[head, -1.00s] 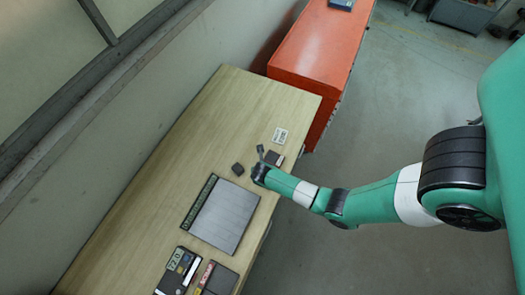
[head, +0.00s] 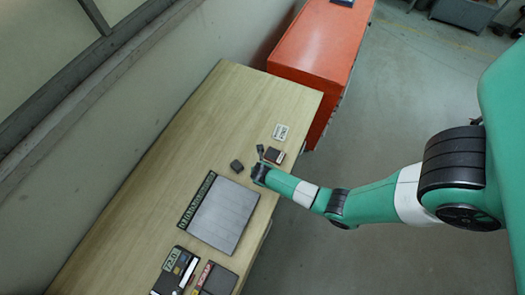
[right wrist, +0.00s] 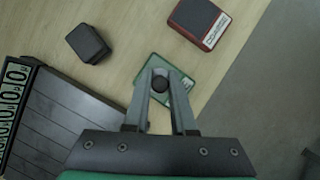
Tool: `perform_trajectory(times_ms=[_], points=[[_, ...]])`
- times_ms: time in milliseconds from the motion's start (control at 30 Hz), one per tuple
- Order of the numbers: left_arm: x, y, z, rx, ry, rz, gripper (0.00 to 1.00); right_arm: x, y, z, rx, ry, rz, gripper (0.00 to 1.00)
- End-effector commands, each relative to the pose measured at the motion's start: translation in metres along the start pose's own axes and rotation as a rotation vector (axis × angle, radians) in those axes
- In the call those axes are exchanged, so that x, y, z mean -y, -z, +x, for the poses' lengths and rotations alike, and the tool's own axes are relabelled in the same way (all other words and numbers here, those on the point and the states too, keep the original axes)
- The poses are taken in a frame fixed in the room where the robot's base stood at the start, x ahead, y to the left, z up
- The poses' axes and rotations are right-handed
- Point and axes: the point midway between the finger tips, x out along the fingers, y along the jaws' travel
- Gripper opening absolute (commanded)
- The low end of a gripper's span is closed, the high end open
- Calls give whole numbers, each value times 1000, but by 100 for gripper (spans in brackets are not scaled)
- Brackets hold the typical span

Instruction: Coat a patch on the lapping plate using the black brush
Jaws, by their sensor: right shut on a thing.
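My right gripper (head: 260,160) is over the table beyond the upper right corner of the lapping plate (head: 222,216). A green flat piece (right wrist: 193,86) lies beneath the fingertips. The grey, grooved lapping plate also shows at left in the right wrist view (right wrist: 62,125), with a green marked strip along its edge. The gripper is off to the side of the plate. My left gripper is not in view.
Two dark cases (head: 176,270) (head: 214,281) lie near the plate. The table's far left is clear; an orange cabinet (head: 322,50) adjoins it.

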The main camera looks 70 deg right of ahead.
Motion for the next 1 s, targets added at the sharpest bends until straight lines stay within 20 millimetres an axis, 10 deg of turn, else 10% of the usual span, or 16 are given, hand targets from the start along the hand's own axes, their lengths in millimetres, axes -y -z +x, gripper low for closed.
perform_trajectory(times_ms=[1000], points=[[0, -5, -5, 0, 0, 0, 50, 0, 4, 9, 0, 0, 0, 0]])
